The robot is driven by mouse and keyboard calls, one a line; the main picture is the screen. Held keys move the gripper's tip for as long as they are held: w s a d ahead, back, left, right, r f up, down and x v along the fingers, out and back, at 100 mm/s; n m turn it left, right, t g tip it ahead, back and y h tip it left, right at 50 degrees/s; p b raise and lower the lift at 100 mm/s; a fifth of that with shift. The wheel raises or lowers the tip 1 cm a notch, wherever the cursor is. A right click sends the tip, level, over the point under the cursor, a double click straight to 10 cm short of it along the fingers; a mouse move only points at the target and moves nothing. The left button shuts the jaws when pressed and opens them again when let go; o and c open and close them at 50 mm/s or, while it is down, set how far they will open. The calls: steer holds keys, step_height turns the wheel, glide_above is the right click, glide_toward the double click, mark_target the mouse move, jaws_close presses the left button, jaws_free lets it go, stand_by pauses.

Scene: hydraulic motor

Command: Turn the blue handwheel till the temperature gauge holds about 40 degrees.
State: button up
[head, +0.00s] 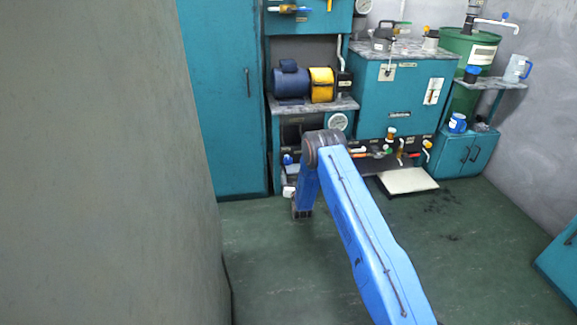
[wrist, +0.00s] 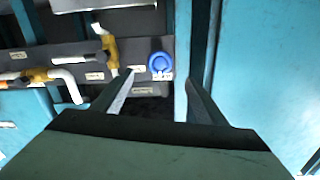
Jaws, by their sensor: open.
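The blue handwheel (wrist: 160,64) is in the wrist view, on a dark panel just beyond my fingertips and between their lines. A small blue spot that looks like the same handwheel (head: 288,159) shows in the head view, left of my forearm. My gripper (wrist: 160,84) is open and empty, with one finger on each side below the wheel, apart from it. In the head view my gripper is a small dark shape (head: 301,213) at the arm's lower end. A round white gauge (head: 338,121) is above the pipes; its reading is too small to tell.
White pipes with yellow fittings (wrist: 110,52) lie left of the handwheel in the wrist view. A teal cabinet (head: 222,95) stands left of the machine. A pale low platform (head: 408,181) is at the right. Green floor (head: 270,260) in front is clear.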

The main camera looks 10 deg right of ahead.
mark_target(288, 162)
steer(key=w, duration=1.1)
steer(key=c, duration=1)
steer(key=shift+c, duration=0.2)
